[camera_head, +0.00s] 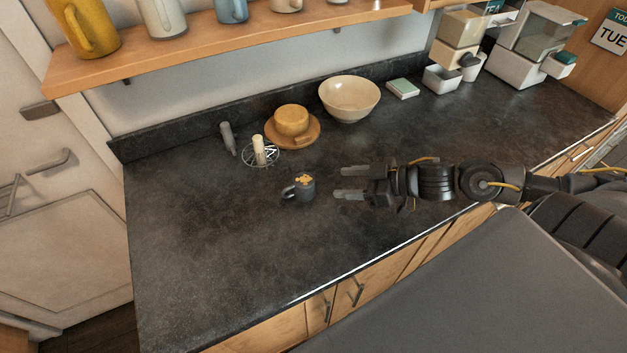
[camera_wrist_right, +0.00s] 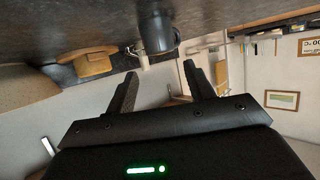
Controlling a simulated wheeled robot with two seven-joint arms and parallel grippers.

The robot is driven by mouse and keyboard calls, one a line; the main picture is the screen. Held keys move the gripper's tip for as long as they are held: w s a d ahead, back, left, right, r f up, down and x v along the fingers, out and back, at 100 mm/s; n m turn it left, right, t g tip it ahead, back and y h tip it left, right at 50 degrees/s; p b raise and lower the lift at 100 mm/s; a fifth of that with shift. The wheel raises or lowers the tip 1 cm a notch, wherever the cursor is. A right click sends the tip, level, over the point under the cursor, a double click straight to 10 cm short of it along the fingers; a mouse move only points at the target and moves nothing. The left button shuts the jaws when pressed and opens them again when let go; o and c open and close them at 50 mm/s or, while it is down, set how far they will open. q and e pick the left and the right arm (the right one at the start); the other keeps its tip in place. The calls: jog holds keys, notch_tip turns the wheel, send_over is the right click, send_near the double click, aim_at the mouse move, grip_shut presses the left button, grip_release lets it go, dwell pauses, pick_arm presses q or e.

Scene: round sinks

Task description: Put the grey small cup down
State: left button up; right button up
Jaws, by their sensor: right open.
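The grey small cup (camera_head: 304,191) stands upright on the dark countertop (camera_head: 210,240), with something orange-yellow showing at its top and its handle toward the left. My right gripper (camera_head: 338,183) is open and empty just to the right of the cup, with a small gap between fingertips and cup. In the right wrist view the cup (camera_wrist_right: 158,33) shows beyond the two spread fingers (camera_wrist_right: 160,78), touching neither. My left gripper is not in view.
Behind the cup are a whisk-like tool (camera_head: 260,152), a grey bottle-shaped item (camera_head: 228,137), a yellow-brown pot on a wooden plate (camera_head: 292,124) and a cream bowl (camera_head: 349,98). Dispensers (camera_head: 525,45) stand at the back right. The counter's left front is clear.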

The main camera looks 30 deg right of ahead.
aim_at(309, 181)
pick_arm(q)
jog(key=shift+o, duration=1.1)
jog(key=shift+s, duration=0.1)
pick_arm(e)
jog(key=shift+o, duration=1.1)
jog(key=shift+w+a, duration=0.1)
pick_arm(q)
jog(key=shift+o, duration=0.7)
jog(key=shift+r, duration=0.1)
pick_arm(e)
jog(key=shift+o, duration=1.1)
jog(key=shift+w+a+f, duration=0.1)
jog(key=shift+w+a, duration=0.05)
jog(key=shift+w, duration=0.1)
jog(key=p+x, duration=0.1)
jog(key=x, duration=0.3)
jog(key=shift+w+a+f, duration=0.2)
jog(key=shift+a, duration=0.1)
jog(key=shift+w+a+r, duration=0.1)
jog(key=shift+w+a, duration=0.05)
jog(key=shift+w, duration=0.05)
jog(key=p+x, duration=0.2)
jog(key=x, duration=0.2)
jog(key=shift+w+a, duration=0.2)
jog(key=shift+w, duration=0.1)
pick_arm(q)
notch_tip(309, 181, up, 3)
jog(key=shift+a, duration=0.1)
